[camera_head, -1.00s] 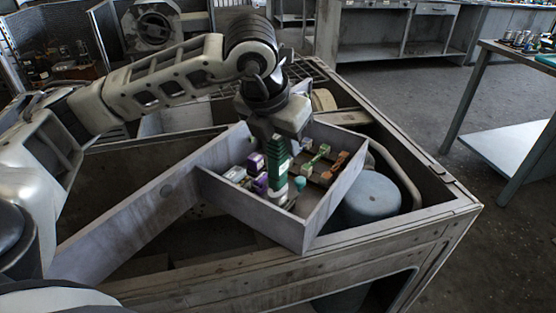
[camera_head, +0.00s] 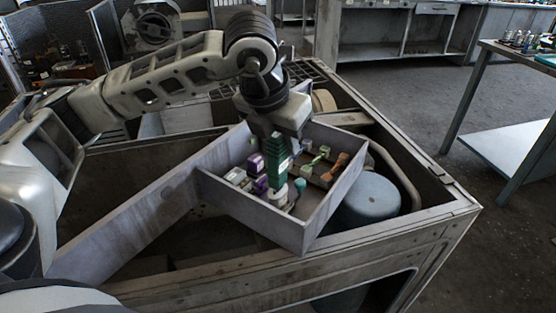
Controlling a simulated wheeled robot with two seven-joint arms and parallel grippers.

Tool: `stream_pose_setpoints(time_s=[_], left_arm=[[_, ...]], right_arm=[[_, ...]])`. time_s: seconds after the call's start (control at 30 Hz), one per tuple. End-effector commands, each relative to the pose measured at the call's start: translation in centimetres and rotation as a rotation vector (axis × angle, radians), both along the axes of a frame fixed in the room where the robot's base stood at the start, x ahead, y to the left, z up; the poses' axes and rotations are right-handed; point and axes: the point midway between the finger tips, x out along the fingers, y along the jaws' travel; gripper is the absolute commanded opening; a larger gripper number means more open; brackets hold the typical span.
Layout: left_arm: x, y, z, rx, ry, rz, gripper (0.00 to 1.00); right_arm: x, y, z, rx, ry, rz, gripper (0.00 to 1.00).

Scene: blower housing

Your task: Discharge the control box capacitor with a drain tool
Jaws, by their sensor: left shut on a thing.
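My left gripper (camera_head: 276,134) points down into the open grey control box (camera_head: 255,212) and is shut on a green drain tool (camera_head: 278,163). The tool is upright, its lower end at a pale cylindrical part (camera_head: 278,193) inside the box, likely the capacitor. I cannot tell whether they touch. Purple parts (camera_head: 257,163) sit just left of the tool, and a small teal knob (camera_head: 299,185) stands right of it. My right gripper is not in view.
The box walls stand close around the tool. Green (camera_head: 318,158) and orange (camera_head: 338,163) parts lie to its right. A blue-grey cylinder (camera_head: 371,198) sits beside the box within the metal housing (camera_head: 420,228). A side table (camera_head: 510,150) stands at right.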

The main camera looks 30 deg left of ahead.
Motion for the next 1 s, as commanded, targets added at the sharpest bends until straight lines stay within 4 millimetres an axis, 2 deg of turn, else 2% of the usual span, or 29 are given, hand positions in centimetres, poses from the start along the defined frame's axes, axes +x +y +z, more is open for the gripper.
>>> stream_pose_setpoints(time_s=[0.03, 0.7, 1.0], left_arm=[[0.1, 0.0, 0.7, -0.001, -0.003, 0.000, 0.05], [0.1, 0.0, 5.6, -0.001, -0.008, 0.001, 0.05], [0.1, 0.0, 6.1, 0.000, -0.007, 0.001, 0.05]], right_arm=[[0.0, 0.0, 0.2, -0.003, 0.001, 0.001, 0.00], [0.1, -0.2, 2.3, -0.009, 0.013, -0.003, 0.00], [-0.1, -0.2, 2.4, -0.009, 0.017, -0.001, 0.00]])
